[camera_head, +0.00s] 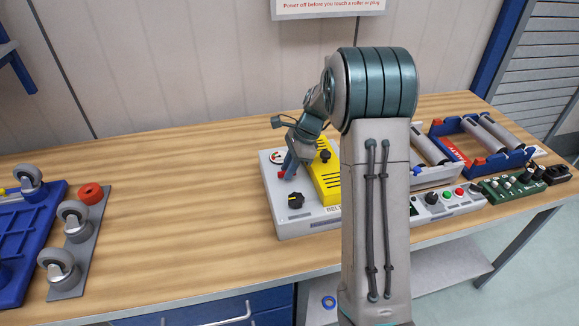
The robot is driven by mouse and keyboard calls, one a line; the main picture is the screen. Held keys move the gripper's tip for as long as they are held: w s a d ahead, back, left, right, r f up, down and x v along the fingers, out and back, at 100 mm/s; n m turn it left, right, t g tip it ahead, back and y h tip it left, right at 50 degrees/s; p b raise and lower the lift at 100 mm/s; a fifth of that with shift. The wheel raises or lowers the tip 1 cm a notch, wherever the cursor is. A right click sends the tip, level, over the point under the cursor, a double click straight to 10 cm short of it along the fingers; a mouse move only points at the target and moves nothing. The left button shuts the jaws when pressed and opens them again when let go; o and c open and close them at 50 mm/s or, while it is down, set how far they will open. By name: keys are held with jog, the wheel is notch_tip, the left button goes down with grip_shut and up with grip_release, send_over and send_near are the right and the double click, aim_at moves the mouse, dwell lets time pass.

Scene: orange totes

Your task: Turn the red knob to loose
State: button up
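A light grey control box (310,222) stands on the wooden bench, with a black knob (295,201) at its front and a small round dial (277,157) near its back left. A small red part (281,175) shows at the box's left side, right by my gripper (286,174). It looks like the red knob, mostly hidden by my gripper. My gripper points down over the box's left part. Its fingertips are too small and covered to tell open from shut, or whether they touch the red part.
A yellow block (329,182) with a dark knob (325,155) sits on the box's right part. Rollers in a blue frame (483,165) and a button panel (447,203) stand to the right. Casters (75,222) and a blue tray (28,225) lie left. Bench between is clear.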

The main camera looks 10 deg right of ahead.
grip_shut()
jog(key=shift+n, duration=0.3)
jog(key=n, duration=0.1)
jog(key=n+g+p, duration=0.1)
jog(key=n, duration=0.1)
jog(key=shift+w+r+g+p, duration=0.1)
jog(key=shift+w+g+p, duration=0.05)
jog(key=shift+g+p, duration=0.15)
jog(key=n+g+h+p, duration=0.1)
jog(key=n, duration=0.4)
jog(key=shift+w+a, duration=0.1)
jog(key=shift+w, duration=0.05)
jog(key=n, duration=0.2)
jog(key=n+g+h, duration=0.1)
jog(key=n, duration=0.1)
jog(key=shift+a+n+h+p, duration=0.1)
jog(key=shift+n+h+p, duration=0.2)
jog(key=shift+w+a+n+g+h, duration=0.15)
jog(key=shift+n+h, duration=0.3)
jog(key=shift+n, duration=0.7)
jog(key=shift+s+d+n+g+h, duration=0.1)
jog(key=shift+n+g+h, duration=0.25)
jog(key=shift+n, duration=0.8)
